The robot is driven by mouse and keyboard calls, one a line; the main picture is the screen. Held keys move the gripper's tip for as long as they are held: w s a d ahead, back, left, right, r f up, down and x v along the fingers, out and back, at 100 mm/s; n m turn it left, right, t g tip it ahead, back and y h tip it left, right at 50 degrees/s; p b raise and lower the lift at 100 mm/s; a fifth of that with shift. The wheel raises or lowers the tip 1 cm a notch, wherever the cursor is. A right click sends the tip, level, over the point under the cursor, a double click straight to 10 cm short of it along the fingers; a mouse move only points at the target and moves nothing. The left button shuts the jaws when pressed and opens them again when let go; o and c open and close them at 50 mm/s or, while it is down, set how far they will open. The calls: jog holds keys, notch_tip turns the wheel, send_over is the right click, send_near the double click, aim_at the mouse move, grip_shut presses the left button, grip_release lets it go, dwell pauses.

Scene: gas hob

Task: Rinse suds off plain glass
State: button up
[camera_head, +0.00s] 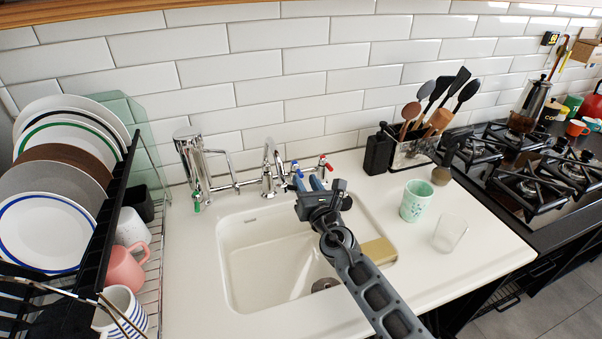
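A plain clear glass (450,233) stands upright on the white counter (480,262), right of the sink. I cannot make out suds on it. The white sink (250,265) is in the middle, with a chrome faucet (270,168) behind it and blue and red tap handles (325,163) beside it. My gripper (308,181) is over the back of the sink, pointing toward the taps, apart from the glass. My arm hides part of the sink. I cannot tell whether water runs.
A mint speckled cup (415,201) stands just behind the glass. A dish rack (100,235) with plates and mugs fills the left. A utensil holder (413,153) and black bottle (378,153) stand at the back. A gas hob (525,165) lies right.

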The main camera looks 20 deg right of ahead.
aim_at(302, 176)
jog(key=shift+w+b, duration=0.4)
jog(key=shift+w, duration=1.7)
jog(key=shift+c, duration=0.5)
grip_shut()
